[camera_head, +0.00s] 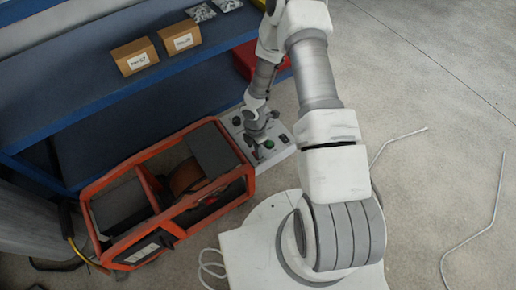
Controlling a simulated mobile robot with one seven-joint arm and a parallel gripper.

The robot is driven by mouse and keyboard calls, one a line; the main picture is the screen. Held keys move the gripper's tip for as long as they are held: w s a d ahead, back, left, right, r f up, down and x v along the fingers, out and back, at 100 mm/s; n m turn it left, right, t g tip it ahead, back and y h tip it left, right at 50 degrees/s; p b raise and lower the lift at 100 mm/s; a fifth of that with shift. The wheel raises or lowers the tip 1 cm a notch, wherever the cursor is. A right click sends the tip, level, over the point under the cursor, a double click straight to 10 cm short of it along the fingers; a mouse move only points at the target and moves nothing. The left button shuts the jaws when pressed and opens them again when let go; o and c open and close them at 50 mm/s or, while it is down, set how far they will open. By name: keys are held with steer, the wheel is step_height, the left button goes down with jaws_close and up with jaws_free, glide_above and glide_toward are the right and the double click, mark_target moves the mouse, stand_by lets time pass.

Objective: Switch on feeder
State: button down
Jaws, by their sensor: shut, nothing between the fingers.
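The feeder looks to be the orange-framed unit (112,190) on the floor at the left, with dark panels and a brown spool inside. A light grey control panel (284,152) stands at its upper right, with a green button (268,144) and a dark switch (283,138) on its face. My gripper (265,150) is shut and empty, pointing down just over the panel, close by the green button. I cannot tell whether it touches the panel. My gripper and wrist hide part of the panel.
A blue shelf (75,98) with two cardboard boxes (135,57) runs along the upper left. A red bin (245,60) sits behind my arm. A yellow cable (72,235) lies at the lower left. Thin white rods (470,238) lie on open floor at the right.

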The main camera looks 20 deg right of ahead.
steer(key=shift+s+f, duration=0.15)
steer(key=shift+f, duration=0.05)
stand_by(0.3)
steer(key=shift+w+a+r, duration=0.1)
steer(key=shift+w+a, duration=0.15)
steer(key=shift+w, duration=0.6)
steer(key=shift+r+p, duration=0.55)
steer(key=shift+r, duration=0.05)
step_height(320, 180, up, 13)
steer(key=w+p, duration=0.1)
steer(key=p, duration=0.4)
steer(key=shift+w+a, duration=0.25)
steer(key=shift+w, duration=0.05)
